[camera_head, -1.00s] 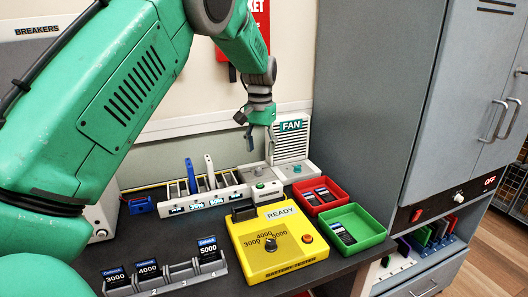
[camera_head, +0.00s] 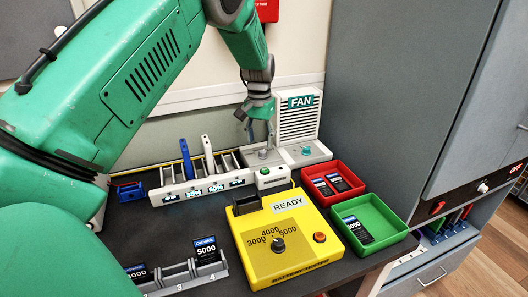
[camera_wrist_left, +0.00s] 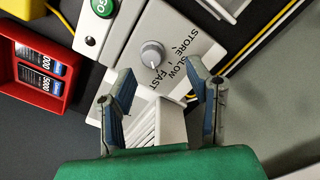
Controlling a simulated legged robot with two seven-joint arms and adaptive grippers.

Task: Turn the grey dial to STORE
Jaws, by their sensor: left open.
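The grey dial (camera_wrist_left: 152,53) sits on a light panel printed STORE, SLOW and FAST in the left wrist view. In the head view the grey dial (camera_head: 262,153) is on the panel (camera_head: 252,160) left of the fan's base. My left gripper (camera_head: 260,132) hangs just above this panel, pointing down. In the left wrist view its fingers (camera_wrist_left: 160,75) are spread apart with nothing between them, and the dial shows just beyond the tips. My right gripper is not in view.
The fan (camera_head: 300,115) stands right of the panel, with a teal knob (camera_head: 306,151) on its base. A small box with a green button (camera_head: 264,171) is in front. A yellow battery tester (camera_head: 250,240), red tray (camera_head: 358,188) and green tray (camera_head: 400,232) stand nearer.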

